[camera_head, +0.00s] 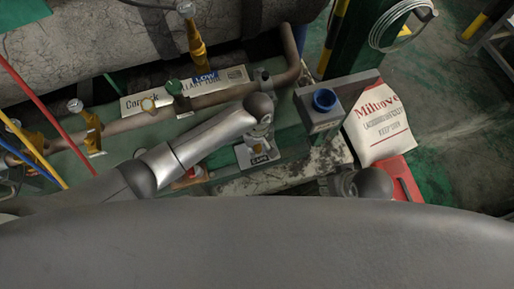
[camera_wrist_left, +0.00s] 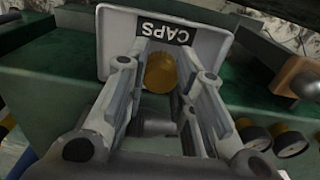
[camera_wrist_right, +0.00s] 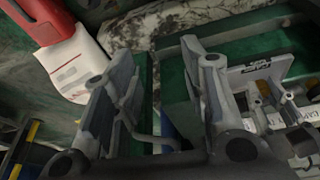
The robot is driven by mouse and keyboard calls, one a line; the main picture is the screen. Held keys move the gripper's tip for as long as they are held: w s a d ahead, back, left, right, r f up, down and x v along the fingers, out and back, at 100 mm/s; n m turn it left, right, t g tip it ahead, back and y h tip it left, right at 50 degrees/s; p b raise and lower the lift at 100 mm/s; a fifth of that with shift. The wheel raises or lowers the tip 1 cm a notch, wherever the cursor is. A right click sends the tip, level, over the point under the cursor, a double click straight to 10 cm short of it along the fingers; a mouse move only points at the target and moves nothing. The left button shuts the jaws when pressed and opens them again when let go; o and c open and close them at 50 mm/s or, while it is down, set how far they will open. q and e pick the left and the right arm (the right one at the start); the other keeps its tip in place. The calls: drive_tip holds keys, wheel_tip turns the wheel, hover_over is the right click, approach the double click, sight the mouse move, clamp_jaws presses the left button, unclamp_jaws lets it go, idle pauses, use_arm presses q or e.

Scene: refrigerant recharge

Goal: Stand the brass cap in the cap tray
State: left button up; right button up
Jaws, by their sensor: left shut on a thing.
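The brass cap (camera_wrist_left: 161,73) shows between the fingers of my left gripper (camera_wrist_left: 164,78) in the left wrist view. My left gripper is shut on it. The grey cap tray, labelled CAPS (camera_wrist_left: 213,50), lies around and behind the cap. In the head view the cap tray (camera_head: 271,157) stands on the green bench under my left gripper (camera_head: 258,140). I cannot tell whether the cap touches the tray floor. My right gripper (camera_wrist_right: 155,90) is open and empty above the bench edge in the right wrist view.
A grey box with a blue round cup (camera_head: 325,100) stands right of the tray. A white sack (camera_head: 380,125) and a red case (camera_head: 408,180) lie further right. A pipe (camera_head: 215,95) with valves and gauges runs behind the tray.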

sight(257, 147)
use_arm(q)
drive_tip(key=shift+f, duration=0.9)
use_arm(e)
drive_tip(key=shift+v, duration=1.2)
use_arm(q)
drive_tip(key=shift+f, duration=0.1)
drive_tip(key=o, duration=1)
drive_tip(key=shift+r, duration=0.35)
wheel_tip(257, 147, up, 10)
drive_tip(key=p, duration=0.3)
drive_tip(key=shift+r+p, duration=0.15)
drive_tip(key=shift+p, duration=0.15)
drive_tip(key=shift+r, duration=0.6)
use_arm(e)
wheel_tip(257, 147, down, 15)
drive_tip(key=shift+r+g, duration=0.2)
drive_tip(key=shift+g, duration=0.2)
